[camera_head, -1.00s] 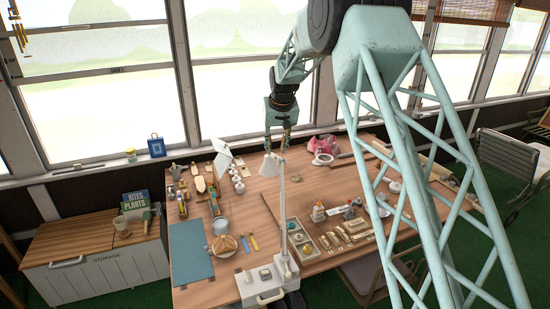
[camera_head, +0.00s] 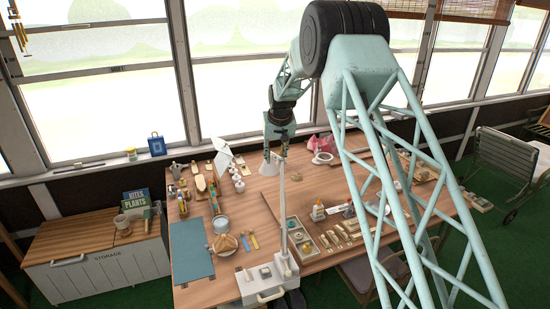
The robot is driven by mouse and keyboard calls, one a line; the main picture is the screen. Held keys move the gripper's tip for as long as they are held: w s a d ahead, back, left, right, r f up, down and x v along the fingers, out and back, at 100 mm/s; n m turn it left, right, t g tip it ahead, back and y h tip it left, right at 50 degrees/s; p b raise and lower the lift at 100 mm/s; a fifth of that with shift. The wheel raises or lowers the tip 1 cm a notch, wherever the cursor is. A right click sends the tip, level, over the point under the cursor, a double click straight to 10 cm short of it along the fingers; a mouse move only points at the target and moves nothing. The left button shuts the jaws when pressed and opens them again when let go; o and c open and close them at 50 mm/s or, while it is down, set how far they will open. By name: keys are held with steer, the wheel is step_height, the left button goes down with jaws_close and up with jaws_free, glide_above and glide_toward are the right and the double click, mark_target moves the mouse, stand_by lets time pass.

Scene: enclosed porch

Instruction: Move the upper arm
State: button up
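A white desk lamp stands at the front of the wooden table. Its box-shaped base (camera_head: 266,284) sits near the table's front edge, and its thin upright arm (camera_head: 283,215) rises from there. The lamp's pale shade (camera_head: 269,168) is at the top of the arm. My gripper (camera_head: 276,155) points down at the lamp's top, with its two fingers apart around the upper end by the shade. I cannot tell whether the fingers touch the lamp. The joint at the lamp's top is partly hidden by my gripper.
The table (camera_head: 262,215) holds a blue mat (camera_head: 190,250), a bowl (camera_head: 225,243), a compartment tray (camera_head: 302,240) and several small tools around the lamp. A storage chest (camera_head: 95,265) stands at the left. Windows line the back.

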steer(key=shift+c, duration=0.2)
jaws_close()
steer(key=shift+w+d+r+b, duration=0.1)
steer(key=shift+d+r+b, duration=0.05)
steer(key=shift+b, duration=0.35)
